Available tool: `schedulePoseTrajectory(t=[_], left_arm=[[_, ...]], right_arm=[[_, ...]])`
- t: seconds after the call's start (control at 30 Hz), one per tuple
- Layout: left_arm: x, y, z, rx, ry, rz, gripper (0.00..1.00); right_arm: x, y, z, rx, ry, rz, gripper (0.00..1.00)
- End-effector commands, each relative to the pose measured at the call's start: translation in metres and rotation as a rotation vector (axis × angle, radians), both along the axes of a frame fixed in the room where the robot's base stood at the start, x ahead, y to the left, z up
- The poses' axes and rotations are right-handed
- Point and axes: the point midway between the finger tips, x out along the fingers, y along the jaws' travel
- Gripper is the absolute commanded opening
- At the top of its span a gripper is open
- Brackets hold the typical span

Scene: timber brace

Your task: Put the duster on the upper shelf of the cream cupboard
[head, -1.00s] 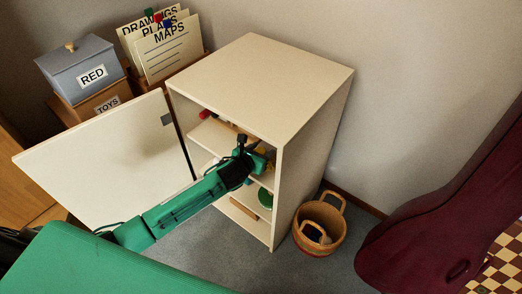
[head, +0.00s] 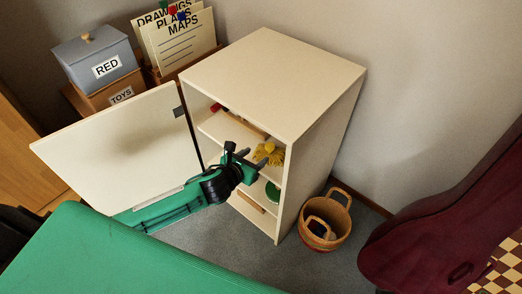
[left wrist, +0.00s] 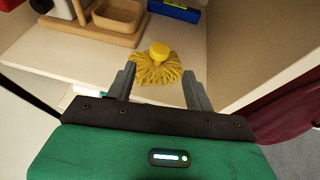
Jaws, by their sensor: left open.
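The duster, a yellow mop head with a round yellow knob (head: 268,154), sits on the upper shelf (head: 222,128) of the open cream cupboard (head: 272,75), near the right wall. In the left wrist view the duster (left wrist: 158,66) stands on the pale board, its strands spread out. My left gripper (head: 262,158) is open at the cupboard's front. In the left wrist view its fingers (left wrist: 158,80) point at the duster, one to each side, with nothing held. Whether they touch the strands I cannot tell. My right gripper is not in view.
The cupboard door (head: 115,145) stands open to the left. A wooden stand with a tray (left wrist: 118,15) and a blue item (left wrist: 175,10) share the shelf. A green item (head: 273,192) lies below. A basket (head: 325,222) stands right of the cupboard.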

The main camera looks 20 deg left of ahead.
Motion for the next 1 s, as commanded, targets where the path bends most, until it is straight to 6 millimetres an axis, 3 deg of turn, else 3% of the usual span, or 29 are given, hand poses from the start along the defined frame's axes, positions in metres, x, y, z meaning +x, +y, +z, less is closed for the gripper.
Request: schedulePoseTrajectory(t=[0.23,0.37,0.67,1.0], left_arm=[[-0.01,0.002,0.004,-0.008,0.003,0.005,0.53],[-0.019,-0.002,-0.001,-0.121,0.052,0.073,0.53],[-0.077,-0.011,-0.029,-0.818,0.343,0.589,0.53],[-0.171,-0.011,-0.06,-1.581,0.564,1.401,0.53]], right_arm=[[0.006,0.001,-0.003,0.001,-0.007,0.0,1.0],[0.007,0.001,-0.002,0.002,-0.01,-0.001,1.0],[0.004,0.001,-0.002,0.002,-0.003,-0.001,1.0],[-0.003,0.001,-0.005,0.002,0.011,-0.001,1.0]])
